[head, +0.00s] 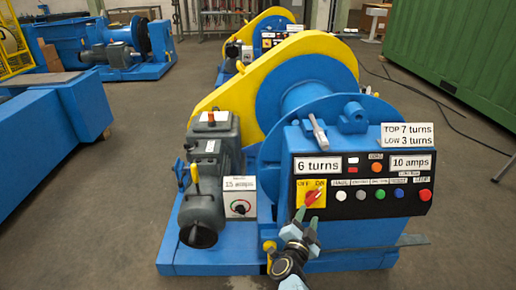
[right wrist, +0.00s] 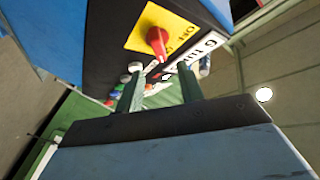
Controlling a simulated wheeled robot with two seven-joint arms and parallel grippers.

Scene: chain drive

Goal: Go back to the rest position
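A blue and yellow winch machine (head: 293,97) stands in the middle of the head view. Its black control panel (head: 362,180) faces me. A red rotary switch (head: 312,197) sits on a yellow OFF/ON plate at the panel's left; the switch also shows in the right wrist view (right wrist: 157,40). My right gripper (head: 307,215) is just in front of and below this switch. In the right wrist view its two fingers (right wrist: 160,88) are apart, with nothing between them, and the switch lies beyond the tips. My left gripper is not in view.
A row of coloured buttons (head: 380,195) lies right of the switch. A grey motor (head: 207,180) with a small dial box (head: 239,205) stands left of the panel. A blue bench (head: 50,135) is at the left, a green container (head: 450,50) at the right. Open floor (head: 450,240) lies right of the machine.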

